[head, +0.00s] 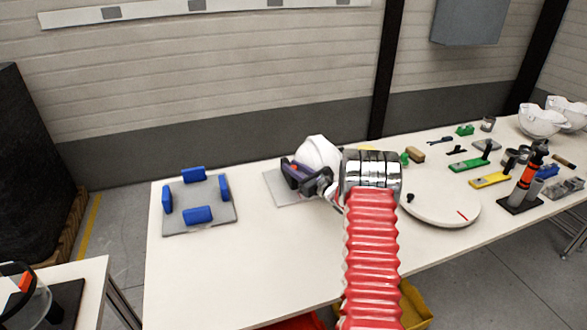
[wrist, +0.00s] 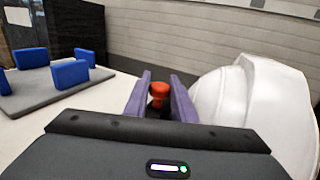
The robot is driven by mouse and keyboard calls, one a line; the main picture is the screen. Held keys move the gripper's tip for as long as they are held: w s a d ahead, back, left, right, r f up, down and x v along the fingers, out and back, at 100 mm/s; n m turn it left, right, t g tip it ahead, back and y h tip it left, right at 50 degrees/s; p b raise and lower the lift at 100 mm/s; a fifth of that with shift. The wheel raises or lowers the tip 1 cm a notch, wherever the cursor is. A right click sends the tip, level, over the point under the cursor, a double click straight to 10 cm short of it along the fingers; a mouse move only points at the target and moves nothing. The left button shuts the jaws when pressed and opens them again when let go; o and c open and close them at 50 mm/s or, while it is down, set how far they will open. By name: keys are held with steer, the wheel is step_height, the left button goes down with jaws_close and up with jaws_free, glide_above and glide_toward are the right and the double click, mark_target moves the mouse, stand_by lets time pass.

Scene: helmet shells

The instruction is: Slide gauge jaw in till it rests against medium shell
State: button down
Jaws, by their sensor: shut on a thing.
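A white helmet shell (head: 317,153) stands on a grey plate (head: 284,190) in the middle of the table, and I take it for the medium shell. It fills the right side of the wrist view (wrist: 262,108). My gripper (head: 293,175) is at the shell's front left in the head view. Its two purple fingers (wrist: 160,88) are shut on an orange-red knob (wrist: 158,92), which seems to belong to the gauge jaw. The rest of the jaw is hidden behind the gripper, so I cannot tell whether it touches the shell.
A grey board (head: 212,227) with blue blocks (head: 197,215) lies at the left. A white turntable (head: 440,207) stands right of my arm, with several tools beyond it. More white shells (head: 543,121) sit at the far right. The table between board and plate is clear.

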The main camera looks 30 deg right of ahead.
steer(key=shift+d, duration=0.2)
steer(key=c, duration=1.5)
jaws_free()
steer(key=s, duration=0.4)
steer(key=s+d, duration=0.1)
steer(key=s, duration=0.4)
steer(key=s+d, duration=0.1)
steer(key=s, duration=0.3)
steer(key=shift+s+d, duration=0.25)
steer(key=shift+s, duration=0.05)
